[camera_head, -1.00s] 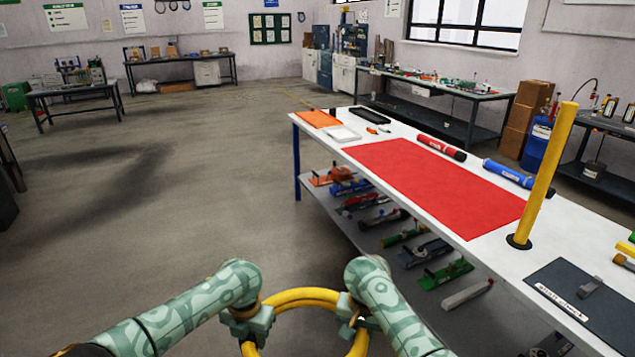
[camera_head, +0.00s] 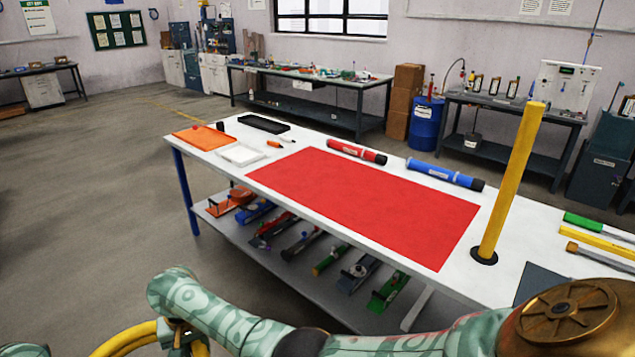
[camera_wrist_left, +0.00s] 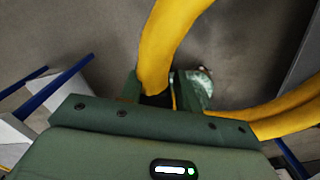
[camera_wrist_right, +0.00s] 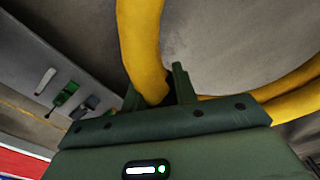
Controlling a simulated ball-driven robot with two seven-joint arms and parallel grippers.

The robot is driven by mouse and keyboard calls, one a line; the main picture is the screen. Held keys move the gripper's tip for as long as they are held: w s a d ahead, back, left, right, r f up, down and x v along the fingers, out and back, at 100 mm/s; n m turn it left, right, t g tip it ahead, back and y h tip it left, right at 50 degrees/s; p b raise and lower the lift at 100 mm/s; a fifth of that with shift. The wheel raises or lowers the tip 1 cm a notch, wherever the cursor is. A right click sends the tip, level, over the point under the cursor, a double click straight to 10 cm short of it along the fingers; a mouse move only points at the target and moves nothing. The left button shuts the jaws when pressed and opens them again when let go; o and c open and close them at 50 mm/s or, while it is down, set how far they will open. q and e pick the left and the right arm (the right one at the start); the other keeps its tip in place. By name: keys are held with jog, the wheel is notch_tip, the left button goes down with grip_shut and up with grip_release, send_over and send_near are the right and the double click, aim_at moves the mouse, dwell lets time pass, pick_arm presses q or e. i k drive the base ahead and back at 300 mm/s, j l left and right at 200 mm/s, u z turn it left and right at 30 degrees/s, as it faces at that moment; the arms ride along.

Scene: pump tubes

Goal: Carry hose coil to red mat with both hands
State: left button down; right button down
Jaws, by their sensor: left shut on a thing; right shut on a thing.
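The yellow hose coil (camera_head: 124,339) shows in part at the lower left of the head view, off the table over the floor. My right gripper (camera_head: 180,337) is shut on its right side; the right wrist view shows the yellow hose (camera_wrist_right: 143,50) between the fingers. My left gripper (camera_wrist_left: 165,95) is shut on another part of the hose (camera_wrist_left: 165,45) in the left wrist view. The left arm is mostly out of the head view. The red mat (camera_head: 365,203) lies flat and bare on the white table, right of the coil.
A yellow post (camera_head: 510,185) stands on the table right of the mat. A red tube (camera_head: 356,152) and a blue tube (camera_head: 445,174) lie behind the mat. Orange (camera_head: 200,137) and white (camera_head: 240,155) trays sit at its left. The lower shelf (camera_head: 330,300) holds several tools. Floor at left is clear.

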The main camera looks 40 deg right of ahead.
aim_at(355, 189)
jog(key=i+z, duration=0.35)
jog(key=i, duration=0.3)
jog(key=i+j+z, duration=0.15)
jog(key=i+z, duration=0.2)
jog(key=i, duration=0.35)
jog(key=i+l+z, duration=0.1)
jog(key=i+z, duration=0.35)
jog(key=i, duration=0.3)
jog(key=i+j+z, duration=0.15)
jog(key=i+z, duration=0.35)
jog(key=i, duration=0.2)
jog(key=i+z, duration=0.15)
jog(key=z, duration=0.25)
jog(key=i+j+z, duration=0.1)
jog(key=z, duration=0.9)
jog(key=i, duration=0.05)
